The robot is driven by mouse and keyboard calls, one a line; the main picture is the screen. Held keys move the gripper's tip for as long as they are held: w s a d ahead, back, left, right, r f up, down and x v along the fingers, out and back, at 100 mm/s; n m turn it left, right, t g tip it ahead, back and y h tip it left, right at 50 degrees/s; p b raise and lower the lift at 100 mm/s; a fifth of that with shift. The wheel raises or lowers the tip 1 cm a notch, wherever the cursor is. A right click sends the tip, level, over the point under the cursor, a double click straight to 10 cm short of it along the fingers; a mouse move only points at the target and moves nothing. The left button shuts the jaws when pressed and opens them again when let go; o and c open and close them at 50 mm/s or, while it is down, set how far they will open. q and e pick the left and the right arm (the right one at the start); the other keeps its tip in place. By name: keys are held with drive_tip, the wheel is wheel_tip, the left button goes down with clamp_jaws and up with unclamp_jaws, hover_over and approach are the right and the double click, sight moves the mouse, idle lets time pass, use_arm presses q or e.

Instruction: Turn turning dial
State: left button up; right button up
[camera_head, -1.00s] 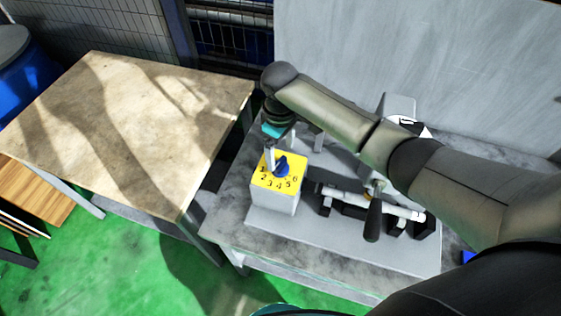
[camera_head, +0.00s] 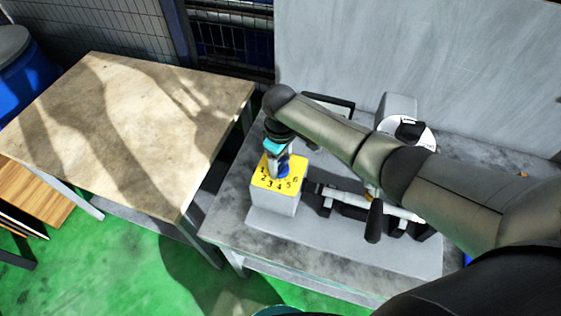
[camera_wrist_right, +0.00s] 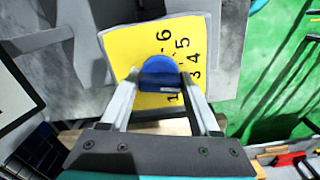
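The turning dial (camera_head: 283,172) is a blue knob on the yellow top of a box, with numbers around it. It is partly hidden by my right gripper (camera_head: 275,171) in the head view. In the right wrist view the dial (camera_wrist_right: 160,76) sits between the two fingers of my right gripper (camera_wrist_right: 160,82). The fingers are apart, one on each side of the knob, and look open; whether they touch it I cannot tell. My left gripper is not in view.
The box (camera_head: 272,202) stands on a grey machine base on a table (camera_head: 225,225). A black-handled lever (camera_head: 374,222) and a pale cylinder are right of it. A wooden-topped table (camera_head: 130,120) stands at left, with a tall grey panel (camera_head: 420,60) behind.

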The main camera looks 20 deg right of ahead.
drive_tip(key=c, duration=0.8)
drive_tip(key=shift+n, duration=0.3)
drive_tip(key=shift+n+p, duration=0.7)
drive_tip(key=shift+n, duration=0.4)
drive_tip(key=shift+n+p, duration=0.35)
drive_tip(key=shift+n, duration=1.15)
drive_tip(key=o, duration=1.3)
drive_tip(key=shift+r, duration=0.15)
